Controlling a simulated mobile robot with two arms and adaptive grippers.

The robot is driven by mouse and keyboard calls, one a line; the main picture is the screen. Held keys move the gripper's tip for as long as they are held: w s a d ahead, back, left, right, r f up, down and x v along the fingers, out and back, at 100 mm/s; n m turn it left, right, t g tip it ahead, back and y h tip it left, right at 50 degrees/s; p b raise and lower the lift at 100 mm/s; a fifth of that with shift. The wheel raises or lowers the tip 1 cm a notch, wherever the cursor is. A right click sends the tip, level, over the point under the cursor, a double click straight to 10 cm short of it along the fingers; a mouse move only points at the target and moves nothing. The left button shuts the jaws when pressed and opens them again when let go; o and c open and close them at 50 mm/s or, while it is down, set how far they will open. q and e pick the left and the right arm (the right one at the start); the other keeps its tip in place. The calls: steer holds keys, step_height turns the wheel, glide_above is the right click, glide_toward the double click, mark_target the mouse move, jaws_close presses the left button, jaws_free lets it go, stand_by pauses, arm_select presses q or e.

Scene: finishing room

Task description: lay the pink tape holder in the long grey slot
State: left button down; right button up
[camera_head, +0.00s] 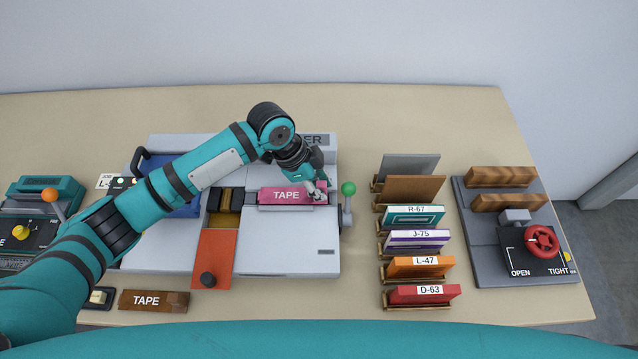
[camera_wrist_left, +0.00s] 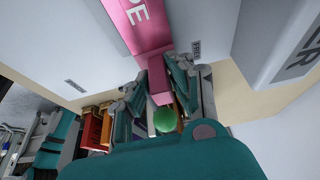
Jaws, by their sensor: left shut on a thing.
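The pink tape holder (camera_head: 282,196), marked TAPE, lies lengthwise at the long grey slot (camera_head: 285,208) on top of the pale grey machine. Whether it sits fully down in the slot or just above it, I cannot tell. My left gripper (camera_head: 318,190) is shut on the narrow right end of the holder. In the left wrist view the pink holder (camera_wrist_left: 137,22) runs away from the gripper (camera_wrist_left: 158,90), with its end between the two fingers. My right gripper is not in view.
A green-knobbed lever (camera_head: 348,188) stands close right of the gripper. An orange plate (camera_head: 214,258) is at the machine's front. A wooden TAPE stand (camera_head: 153,300) lies front left. A rack of labelled cards (camera_head: 415,240) and a red-wheel clamp (camera_head: 541,242) are right.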

mark_target(301, 196)
arm_select(q)
steer(key=shift+p, duration=0.35)
stand_by(0.5)
steer(key=shift+f+b, duration=0.35)
steer(key=shift+f, duration=0.25)
stand_by(0.3)
steer(key=c, duration=1.5)
jaws_free()
steer(key=p+v, duration=1)
steer(key=v, duration=0.1)
